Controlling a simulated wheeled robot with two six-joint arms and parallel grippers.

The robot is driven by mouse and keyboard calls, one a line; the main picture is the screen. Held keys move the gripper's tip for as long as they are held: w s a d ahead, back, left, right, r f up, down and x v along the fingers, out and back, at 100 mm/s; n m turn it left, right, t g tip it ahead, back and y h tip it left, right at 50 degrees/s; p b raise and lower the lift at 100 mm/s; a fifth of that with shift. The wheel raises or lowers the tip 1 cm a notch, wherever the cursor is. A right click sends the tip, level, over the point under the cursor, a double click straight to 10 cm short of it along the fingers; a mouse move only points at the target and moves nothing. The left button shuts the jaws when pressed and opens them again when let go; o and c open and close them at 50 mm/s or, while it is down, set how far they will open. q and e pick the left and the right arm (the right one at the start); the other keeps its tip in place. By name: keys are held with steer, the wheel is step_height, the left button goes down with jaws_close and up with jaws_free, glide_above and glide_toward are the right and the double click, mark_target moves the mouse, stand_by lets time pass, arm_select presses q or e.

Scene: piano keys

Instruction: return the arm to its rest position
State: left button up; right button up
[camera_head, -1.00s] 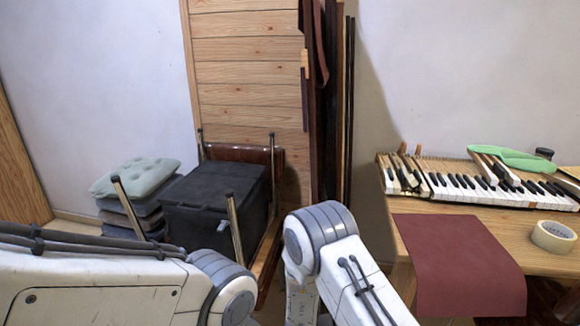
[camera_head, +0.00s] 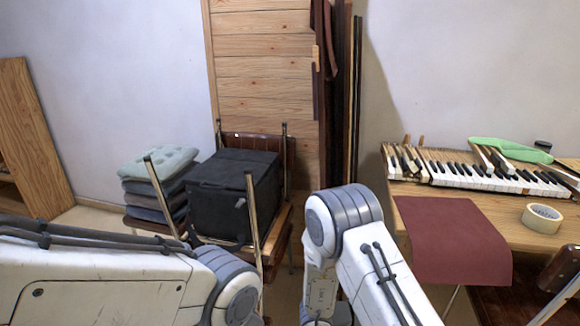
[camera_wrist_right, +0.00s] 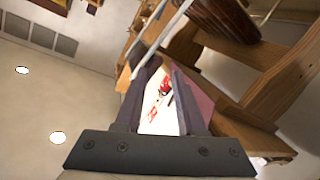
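My left arm (camera_head: 110,285) reaches in from the left in the head view, and its gripper is out of view. My right arm (camera_head: 345,225) is bent in the lower middle, with its gripper hidden from the head view. In the right wrist view my right gripper (camera_wrist_right: 165,72) has its two dark fingers apart, with a bright white and red patch in the gap. I see nothing clearly held; I cannot tell what the patch is.
A chair with a black box (camera_head: 235,195) and stacked cushions (camera_head: 160,180) stand behind my arms. Some floor shows between.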

steer(key=w+a+n+t+y, duration=0.2)
steer(key=w+t+y, duration=0.35)
steer(key=w, duration=0.35)
steer(key=w+a+r+n+t+y, duration=0.2)
steer(key=w+a+r+n+y, duration=0.15)
steer(key=a+y, duration=0.3)
steer(key=s+r+n+g+y, duration=0.15)
steer(key=s+n, duration=0.25)
steer(key=s, duration=0.5)
steer(key=s+r+n+g+y, duration=0.1)
steer(key=s+n+g+y, duration=0.2)
steer(key=s, duration=0.5)
steer(key=s+a+r+n+g, duration=0.2)
steer(key=s+a+r+n, duration=0.15)
steer(key=s+a, duration=0.35)
steer(key=s+a+r+n+g, duration=0.1)
steer(key=s+a+r+n, duration=0.25)
steer(key=s+a, duration=0.35)
step_height(320, 180, up, 20)
steer(key=p, duration=2)
steer(key=shift+f+y, duration=0.25)
steer(key=shift+y, duration=0.1)
steer(key=shift+s+a+n, duration=0.1)
steer(key=shift+n, duration=0.15)
